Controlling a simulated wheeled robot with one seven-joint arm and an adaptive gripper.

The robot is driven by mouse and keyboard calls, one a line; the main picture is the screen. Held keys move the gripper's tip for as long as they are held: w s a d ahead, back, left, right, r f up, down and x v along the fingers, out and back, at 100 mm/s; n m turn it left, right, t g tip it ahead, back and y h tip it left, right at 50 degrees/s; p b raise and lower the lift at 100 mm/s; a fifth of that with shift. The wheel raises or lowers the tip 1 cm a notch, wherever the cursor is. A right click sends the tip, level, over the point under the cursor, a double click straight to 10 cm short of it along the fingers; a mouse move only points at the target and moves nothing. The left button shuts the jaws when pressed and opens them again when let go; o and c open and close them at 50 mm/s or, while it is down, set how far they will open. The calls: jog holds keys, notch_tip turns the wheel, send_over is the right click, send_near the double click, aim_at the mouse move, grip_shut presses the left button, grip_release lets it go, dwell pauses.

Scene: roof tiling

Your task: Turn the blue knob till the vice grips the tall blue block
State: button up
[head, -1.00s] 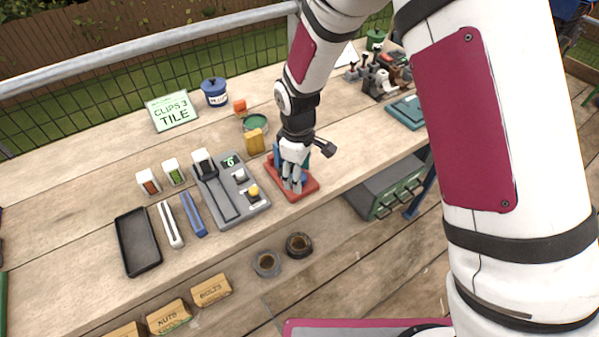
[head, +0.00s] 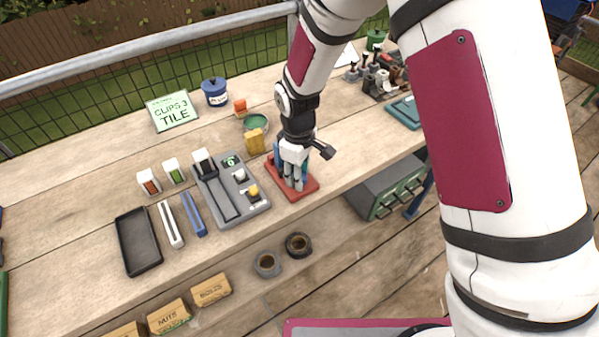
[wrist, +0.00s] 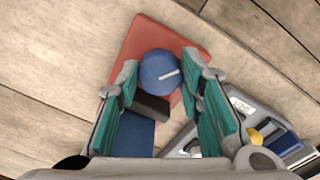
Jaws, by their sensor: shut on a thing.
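The vice has a red base (head: 309,188), which also shows in the wrist view (wrist: 140,38). Its round blue knob (wrist: 157,66) has a white line pointing to the right and slightly up. My gripper (wrist: 160,74) is shut on the knob from above, one teal-padded finger on each side. In the head view my gripper (head: 292,184) hides the knob. A dark jaw bar (wrist: 151,108) lies between the knob and the blue block (wrist: 136,134). The block is partly hidden by my gripper; I cannot tell whether the bar touches it. A sliver of blue block (head: 277,153) shows in the head view.
The bench front edge is close in front. A black tray (head: 137,243) lies far left.

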jog(key=m, duration=0.5)
jog(key=shift+a+m, duration=0.1)
jog(key=shift+m, duration=0.2)
jog(key=m+p, duration=0.1)
jog(key=m, duration=0.5)
dwell(0.4)
jog(key=o, duration=1.2)
jog(key=shift+c, duration=0.2)
notch_tip(320, 180, up, 12)
jog(key=shift+a, duration=0.3)
